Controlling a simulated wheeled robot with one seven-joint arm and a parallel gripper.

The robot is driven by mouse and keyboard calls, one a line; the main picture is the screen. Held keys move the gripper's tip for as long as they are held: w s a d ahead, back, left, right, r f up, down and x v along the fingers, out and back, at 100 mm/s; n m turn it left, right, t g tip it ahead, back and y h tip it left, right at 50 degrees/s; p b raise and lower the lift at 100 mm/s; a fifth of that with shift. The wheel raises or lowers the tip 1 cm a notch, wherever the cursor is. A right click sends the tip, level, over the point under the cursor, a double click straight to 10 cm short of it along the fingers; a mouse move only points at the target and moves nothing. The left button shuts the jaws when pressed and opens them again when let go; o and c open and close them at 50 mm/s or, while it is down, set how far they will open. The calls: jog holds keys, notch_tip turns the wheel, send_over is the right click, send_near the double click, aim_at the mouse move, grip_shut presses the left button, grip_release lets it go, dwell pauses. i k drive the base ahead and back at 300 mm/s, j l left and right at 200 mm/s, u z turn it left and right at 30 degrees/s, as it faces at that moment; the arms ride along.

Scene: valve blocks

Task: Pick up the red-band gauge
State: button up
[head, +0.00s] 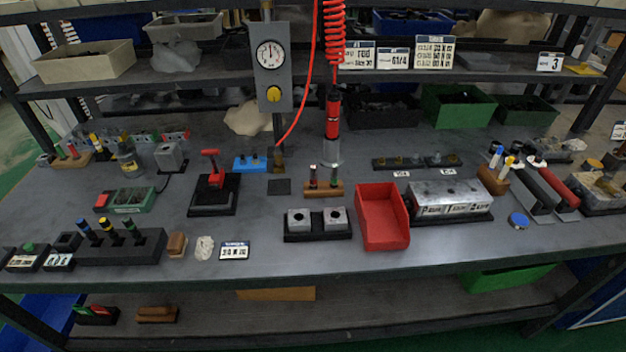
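A small wooden stand (324,190) sits near the middle of the bench, behind a black base with two grey blocks. Two slim upright gauges stand in it. The left one, dark with a reddish band, looks like the red-band gauge (312,178). The right one is a green-band gauge (334,177). A black rack (145,250) at the front left holds several upright gauges with blue, yellow and green bands. Fine detail of the bands is too small to read. My gripper is not in view.
A red bin (382,220) stands right of the two grey blocks (318,220). A red tool on a coiled hose (333,115) hangs behind the wooden stand. A gauge post (272,70) rises at the back.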

aim_at(313, 167)
jog(key=i+j+u, duration=0.1)
jog(key=i+u, duration=0.15)
jog(key=i, duration=0.15)
jog(key=i+u, duration=0.25)
jog(key=i, duration=0.2)
